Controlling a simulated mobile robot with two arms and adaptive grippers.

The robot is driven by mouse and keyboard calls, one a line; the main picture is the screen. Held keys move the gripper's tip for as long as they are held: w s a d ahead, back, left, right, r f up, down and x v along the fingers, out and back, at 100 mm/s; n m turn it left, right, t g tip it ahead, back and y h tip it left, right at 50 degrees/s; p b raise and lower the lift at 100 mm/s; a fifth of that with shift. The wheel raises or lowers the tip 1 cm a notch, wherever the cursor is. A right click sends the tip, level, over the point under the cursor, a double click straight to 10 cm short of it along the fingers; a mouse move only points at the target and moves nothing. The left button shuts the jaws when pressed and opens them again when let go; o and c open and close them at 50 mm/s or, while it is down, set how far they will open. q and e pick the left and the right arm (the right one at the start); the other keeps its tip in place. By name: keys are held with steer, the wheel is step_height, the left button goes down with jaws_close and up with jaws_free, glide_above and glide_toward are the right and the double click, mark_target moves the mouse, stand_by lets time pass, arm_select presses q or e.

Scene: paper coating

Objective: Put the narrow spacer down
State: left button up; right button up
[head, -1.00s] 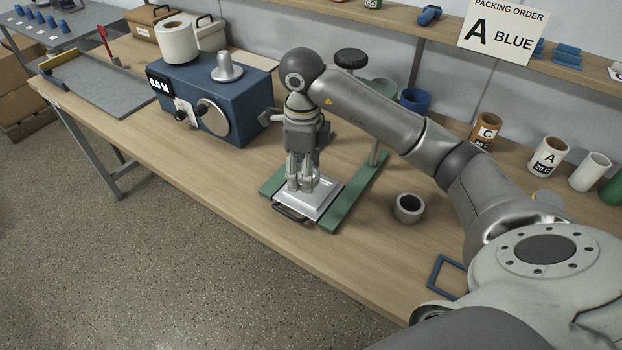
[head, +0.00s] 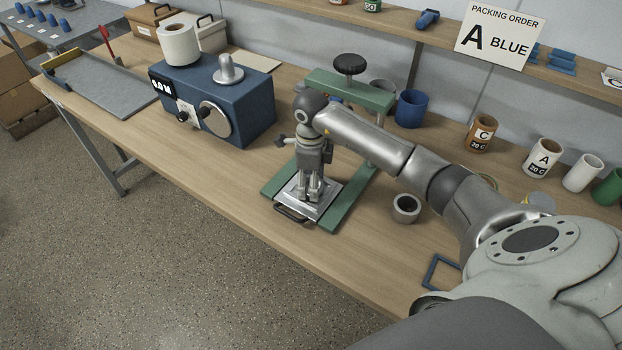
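My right gripper (head: 308,196) points straight down over a silver plate (head: 323,206) on the base of a green press (head: 335,219). Its fingertips are at or just above the plate. Any thin piece between the fingers is hidden or too small to tell, and I cannot tell whether they are open or shut. I cannot pick out the narrow spacer for certain. A thin blue rectangular frame (head: 428,272) lies on the table at the lower right, partly covered by my arm. My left gripper is not in view.
The press's green crossbar (head: 375,94) and black knob (head: 349,64) stand behind my wrist. A grey ring (head: 406,208) stands to the right of the press. A blue machine (head: 240,100) is to its left. The table's front edge is close to the plate's black handle (head: 291,214).

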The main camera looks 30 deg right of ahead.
steer(key=shift+f, duration=0.1)
steer(key=shift+f+b, duration=0.25)
steer(key=shift+b, duration=0.15)
steer(key=shift+s+a+f, duration=0.1)
steer(key=shift+s+f, duration=0.15)
steer(key=shift+s, duration=0.05)
steer(key=o, duration=0.8)
steer(key=shift+f, duration=0.15)
steer(key=shift+o, duration=0.6)
steer(key=shift+w+f, duration=0.1)
steer(key=shift+w, duration=0.05)
steer(key=shift+r, duration=0.2)
